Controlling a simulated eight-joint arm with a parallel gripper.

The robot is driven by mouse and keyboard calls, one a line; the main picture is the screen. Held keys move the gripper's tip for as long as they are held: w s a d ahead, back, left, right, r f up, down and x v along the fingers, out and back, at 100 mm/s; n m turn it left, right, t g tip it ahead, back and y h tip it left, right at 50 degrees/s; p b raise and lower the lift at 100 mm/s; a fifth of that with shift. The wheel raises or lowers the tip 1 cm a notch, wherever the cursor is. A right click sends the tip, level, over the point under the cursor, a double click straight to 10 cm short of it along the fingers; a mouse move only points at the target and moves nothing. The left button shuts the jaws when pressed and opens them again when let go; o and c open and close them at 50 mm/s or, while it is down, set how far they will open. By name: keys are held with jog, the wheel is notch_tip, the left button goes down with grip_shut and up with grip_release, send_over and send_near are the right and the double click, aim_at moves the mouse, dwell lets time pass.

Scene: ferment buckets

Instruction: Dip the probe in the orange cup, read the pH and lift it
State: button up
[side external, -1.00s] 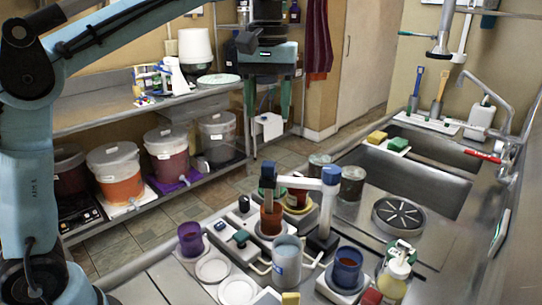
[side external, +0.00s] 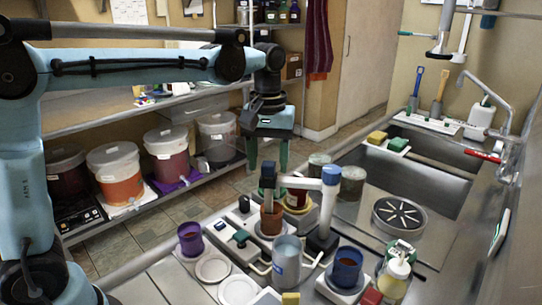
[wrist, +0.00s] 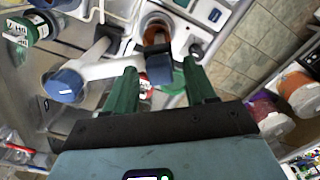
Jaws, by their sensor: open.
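The orange cup (side external: 271,220) stands on a small pad in the middle of the counter and also shows in the wrist view (wrist: 156,35). The probe (side external: 268,178), with a dark blue head, hangs upright from a white arm just above the cup; whether its tip is inside is unclear. Its head shows in the wrist view (wrist: 160,70). My gripper (side external: 268,163) is open, pointing down, with green fingers. In the wrist view its fingertips (wrist: 160,78) lie on either side of the probe head, with gaps visible. Contact cannot be seen.
A blue-topped stand (side external: 329,195) carries the white arm right of the cup. A grey cup (side external: 287,262), a blue cup (side external: 347,268) and a purple cup (side external: 190,240) stand nearby. A small meter box (side external: 240,240) lies left. The sink (side external: 430,180) is at right.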

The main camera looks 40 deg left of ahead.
jog(key=shift+f, duration=0.2)
grip_shut()
jog(key=shift+r, duration=3.05)
grip_release()
jog(key=shift+r, duration=0.1)
notch_tip(320, 180, up, 12)
